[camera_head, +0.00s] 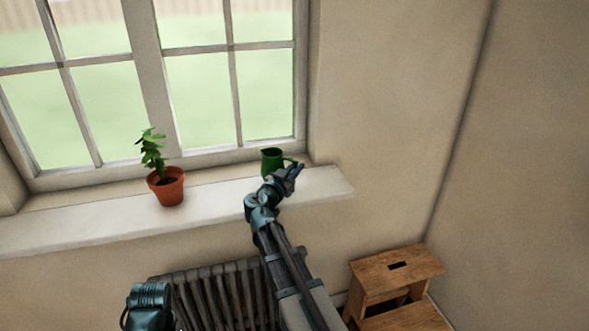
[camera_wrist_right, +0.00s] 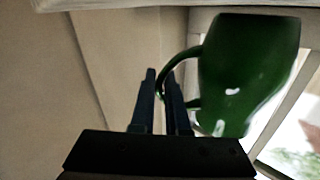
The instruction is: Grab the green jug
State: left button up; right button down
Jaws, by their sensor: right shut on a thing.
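The green jug (camera_head: 270,159) stands on the white windowsill (camera_head: 110,222), near its right end, with its handle towards the right. My right gripper (camera_head: 296,169) is at the handle side of the jug. In the right wrist view the jug (camera_wrist_right: 248,75) appears upside down, and the fingers of my right gripper (camera_wrist_right: 160,86) are closed around its handle. The fingers hide part of the handle. I cannot tell whether the jug is lifted at all off the sill. My left gripper is out of view; only a part of my left arm shows at the bottom left.
A potted plant in a terracotta pot (camera_head: 167,188) stands on the sill to the left of the jug. The window (camera_head: 150,80) is right behind. A radiator (camera_head: 220,293) is below the sill, and a wooden step stool (camera_head: 395,275) stands at the lower right.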

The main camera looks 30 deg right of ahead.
notch_tip(320, 180, up, 3)
jog(key=shift+f+p, duration=0.15)
jog(key=shift+p, duration=0.9)
jog(key=s+a+r+p, duration=0.1)
jog(key=s+a, duration=0.3)
jog(key=a, duration=1.1)
jog(key=shift+s+r, duration=0.15)
jog(key=shift+a, duration=0.2)
